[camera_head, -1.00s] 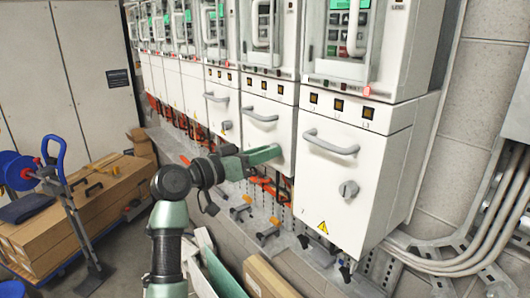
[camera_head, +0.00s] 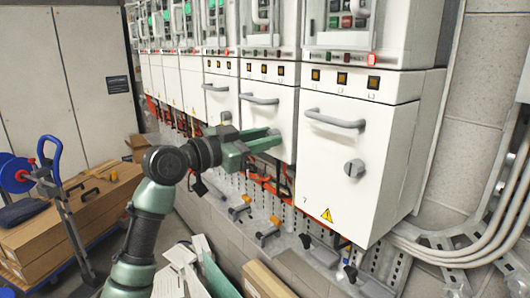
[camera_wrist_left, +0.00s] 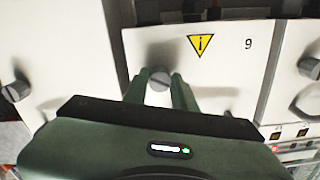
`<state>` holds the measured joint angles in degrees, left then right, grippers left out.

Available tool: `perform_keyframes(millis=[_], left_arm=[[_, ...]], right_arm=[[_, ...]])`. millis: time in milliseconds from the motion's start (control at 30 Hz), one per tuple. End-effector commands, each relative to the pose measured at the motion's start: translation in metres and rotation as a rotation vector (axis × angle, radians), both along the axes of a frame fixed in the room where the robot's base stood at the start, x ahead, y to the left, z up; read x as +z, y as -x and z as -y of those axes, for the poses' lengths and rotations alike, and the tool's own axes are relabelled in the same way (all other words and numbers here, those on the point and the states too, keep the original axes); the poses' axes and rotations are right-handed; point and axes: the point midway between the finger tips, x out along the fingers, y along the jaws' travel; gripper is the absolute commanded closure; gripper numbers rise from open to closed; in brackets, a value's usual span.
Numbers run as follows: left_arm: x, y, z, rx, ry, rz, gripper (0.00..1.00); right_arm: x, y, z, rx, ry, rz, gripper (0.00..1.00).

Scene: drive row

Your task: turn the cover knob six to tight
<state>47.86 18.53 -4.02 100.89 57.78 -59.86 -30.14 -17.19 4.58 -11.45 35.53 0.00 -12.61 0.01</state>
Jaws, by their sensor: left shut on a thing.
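The white cover six (camera_head: 268,118) has a grey bar handle (camera_head: 260,99). In the head view, my left gripper (camera_head: 272,141) reaches its lower front and hides its knob. In the left wrist view, which sees the cover upside down, the round grey knob (camera_wrist_left: 159,80) sits between my two green fingertips (camera_wrist_left: 162,77). They are shut on it. A yellow warning triangle (camera_wrist_left: 201,44) and an inverted six (camera_wrist_left: 248,43) are printed beside it. How far the knob is turned is hard to tell. My right gripper is not in view.
The nearest cover (camera_head: 345,190) at right has its own handle (camera_head: 335,118) and knob (camera_head: 354,168). Similar cabinets recede to the left. Conduits (camera_head: 460,256) run at lower right. A cart with long boxes (camera_head: 70,222) stands at left.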

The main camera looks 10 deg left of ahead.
Motion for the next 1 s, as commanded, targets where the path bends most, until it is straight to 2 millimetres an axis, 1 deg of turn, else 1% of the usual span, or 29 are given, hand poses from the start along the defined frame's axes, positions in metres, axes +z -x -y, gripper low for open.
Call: perform_keyframes(millis=[33, 100, 400, 800, 1000], left_arm=[[-0.004, 0.000, -0.001, 0.003, -0.039, 0.031, 1.00], [-0.003, 0.000, -0.001, 0.003, -0.090, 0.073, 1.00], [-0.001, 0.000, -0.001, 0.002, -0.313, 0.247, 1.00], [0.001, 0.000, -0.001, 0.002, -0.586, 0.461, 1.00], [0.002, 0.000, -0.001, 0.001, -0.680, 0.538, 1.00]], right_arm=[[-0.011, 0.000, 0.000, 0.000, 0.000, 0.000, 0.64], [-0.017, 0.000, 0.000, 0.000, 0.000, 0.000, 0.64], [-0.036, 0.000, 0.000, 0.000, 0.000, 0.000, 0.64], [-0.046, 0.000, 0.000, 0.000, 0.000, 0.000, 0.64], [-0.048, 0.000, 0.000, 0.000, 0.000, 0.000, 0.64]])
